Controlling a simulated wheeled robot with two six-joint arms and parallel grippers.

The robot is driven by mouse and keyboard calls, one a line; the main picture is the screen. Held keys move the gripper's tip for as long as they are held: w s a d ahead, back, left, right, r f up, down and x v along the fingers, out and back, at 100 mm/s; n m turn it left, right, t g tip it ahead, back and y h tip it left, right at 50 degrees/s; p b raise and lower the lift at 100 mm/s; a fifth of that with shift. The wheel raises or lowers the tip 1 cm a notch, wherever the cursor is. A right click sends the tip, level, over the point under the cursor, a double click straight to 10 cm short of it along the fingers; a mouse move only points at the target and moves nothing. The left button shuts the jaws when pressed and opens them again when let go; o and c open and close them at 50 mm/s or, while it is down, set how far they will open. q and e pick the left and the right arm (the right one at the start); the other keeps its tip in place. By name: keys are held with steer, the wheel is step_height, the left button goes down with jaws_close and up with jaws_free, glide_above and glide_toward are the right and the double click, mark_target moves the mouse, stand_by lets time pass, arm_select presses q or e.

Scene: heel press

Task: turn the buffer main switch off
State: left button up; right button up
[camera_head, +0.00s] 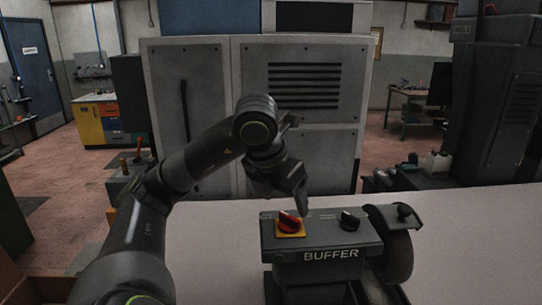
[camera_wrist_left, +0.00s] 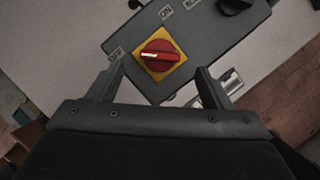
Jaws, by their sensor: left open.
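The buffer main switch (camera_head: 289,222) is a red rotary knob on a yellow plate, on the left of the top of the grey buffer box (camera_head: 322,254) marked BUFFER. In the left wrist view the red knob (camera_wrist_left: 159,53) sits between labels OFF and ON, its pale mark pointing to the lower left, toward OFF. My left gripper (camera_head: 290,204) is above the knob, pointing down. Its two fingers (camera_wrist_left: 160,88) are apart with nothing between them, and the knob lies just beyond the tips. Whether they touch it I cannot tell. My right gripper is not in view.
A black knob (camera_head: 350,219) is on the right of the same box. A dark buffing wheel (camera_head: 398,250) stands at its right side. The pale bench top (camera_head: 215,255) is clear to the left. Grey cabinets (camera_head: 310,130) stand behind the bench.

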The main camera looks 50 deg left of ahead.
arm_select(q)
steer(key=p+v, duration=0.4)
steer(key=v, duration=0.8)
steer(key=shift+r, duration=0.1)
